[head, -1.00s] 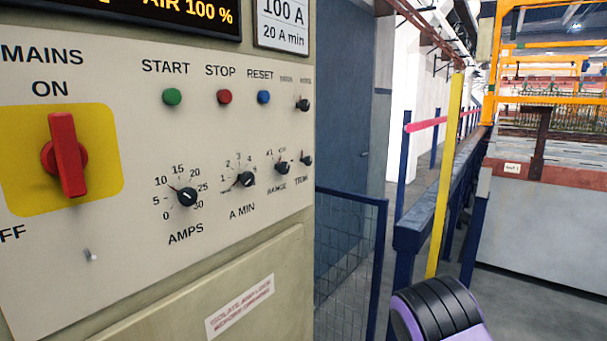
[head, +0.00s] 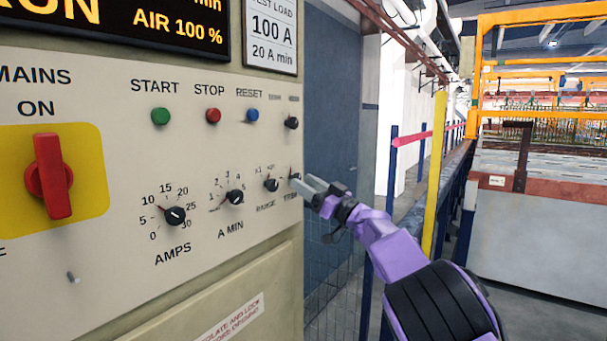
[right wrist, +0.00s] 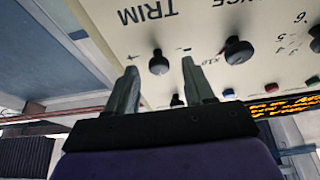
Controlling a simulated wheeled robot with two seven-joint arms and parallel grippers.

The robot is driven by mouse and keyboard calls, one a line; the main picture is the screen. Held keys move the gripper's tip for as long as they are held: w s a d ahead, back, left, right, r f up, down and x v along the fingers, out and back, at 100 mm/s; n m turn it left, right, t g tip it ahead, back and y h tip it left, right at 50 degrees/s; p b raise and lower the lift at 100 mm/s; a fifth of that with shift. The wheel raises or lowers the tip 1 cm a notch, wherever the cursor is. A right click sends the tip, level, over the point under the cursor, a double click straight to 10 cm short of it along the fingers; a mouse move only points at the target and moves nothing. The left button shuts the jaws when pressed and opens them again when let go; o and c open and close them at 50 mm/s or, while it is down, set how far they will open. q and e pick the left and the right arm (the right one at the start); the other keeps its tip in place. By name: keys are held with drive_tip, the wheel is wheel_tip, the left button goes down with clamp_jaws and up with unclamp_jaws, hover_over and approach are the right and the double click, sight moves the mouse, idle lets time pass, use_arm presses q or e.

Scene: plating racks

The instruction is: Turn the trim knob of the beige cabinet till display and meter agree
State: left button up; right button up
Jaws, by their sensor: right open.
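The beige cabinet (head: 110,255) fills the left of the head view. Its small dark trim knob (head: 294,177) sits at the right end of the lower knob row, partly covered by my fingers. My right gripper (head: 304,183) is open at that knob, reaching in from the right. In the right wrist view, upside down, the trim knob (right wrist: 158,64) shows between the two open fingertips, under the TRIM label. I cannot tell if the fingers touch it. The display (head: 120,25) is cut off at the top, reading RUN and AIR 100 %. No meter is in view. My left gripper is not in view.
Close left of the trim knob is the range knob (head: 271,185), then the A MIN knob (head: 235,197) and the AMPS knob (head: 175,216). A small knob (head: 291,123) sits above. A red mains switch (head: 50,177) is at left. A blue railing stands right of the cabinet.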

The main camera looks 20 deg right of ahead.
drive_tip(key=shift+w+a+r, duration=0.2)
drive_tip(key=shift+w+a, duration=0.15)
drive_tip(key=shift+w, duration=0.25)
clamp_jaws()
drive_tip(key=shift+n, duration=0.3)
